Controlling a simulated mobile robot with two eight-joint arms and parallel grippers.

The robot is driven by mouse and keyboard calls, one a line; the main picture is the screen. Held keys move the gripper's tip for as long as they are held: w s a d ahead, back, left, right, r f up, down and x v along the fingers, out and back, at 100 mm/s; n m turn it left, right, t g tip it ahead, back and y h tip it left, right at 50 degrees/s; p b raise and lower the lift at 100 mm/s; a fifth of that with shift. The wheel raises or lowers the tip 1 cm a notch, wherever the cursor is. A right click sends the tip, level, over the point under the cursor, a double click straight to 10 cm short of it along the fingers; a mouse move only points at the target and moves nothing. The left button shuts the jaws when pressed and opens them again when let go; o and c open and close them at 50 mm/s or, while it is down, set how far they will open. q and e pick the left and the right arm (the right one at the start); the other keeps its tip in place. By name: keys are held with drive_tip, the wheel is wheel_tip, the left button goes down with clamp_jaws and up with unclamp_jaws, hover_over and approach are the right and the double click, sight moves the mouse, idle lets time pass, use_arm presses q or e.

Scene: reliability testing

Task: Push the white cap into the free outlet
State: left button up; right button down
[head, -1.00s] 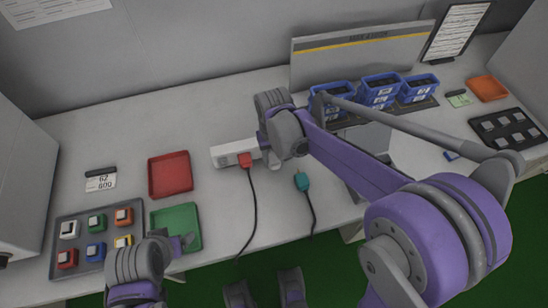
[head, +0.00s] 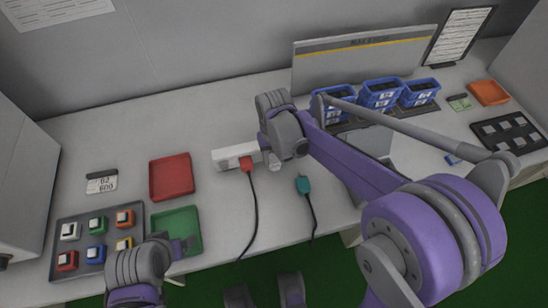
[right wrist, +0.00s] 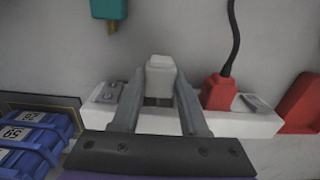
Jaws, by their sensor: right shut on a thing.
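The white cap (right wrist: 161,77) is between the two fingers of my right gripper (right wrist: 160,92) in the right wrist view, and the fingers are shut on it. The cap is over the white outlet strip (right wrist: 100,118); I cannot tell whether it touches the strip. In the head view the strip (head: 228,155) lies on the table, its right end partly hidden by my right gripper (head: 273,157). A red plug (right wrist: 217,93) with a dark cord sits in the strip beside the gripper. The outlet under the cap is hidden. My left gripper (head: 182,246) is near the green tray; its opening is unclear.
A teal plug (head: 302,185) lies on the table near the front edge. A red tray (head: 171,177), a green tray (head: 177,222) and a grey tray of coloured blocks (head: 78,252) are at left. Blue bins (head: 381,94) stand at back right.

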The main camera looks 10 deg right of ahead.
drive_tip(key=shift+w, duration=1)
idle(1.5)
drive_tip(key=shift+c, duration=1.8)
unclamp_jaws()
use_arm(q)
drive_tip(key=shift+w+r+p, duration=0.1)
drive_tip(key=shift+r+p, duration=0.55)
use_arm(e)
wheel_tip(320, 180, up, 11)
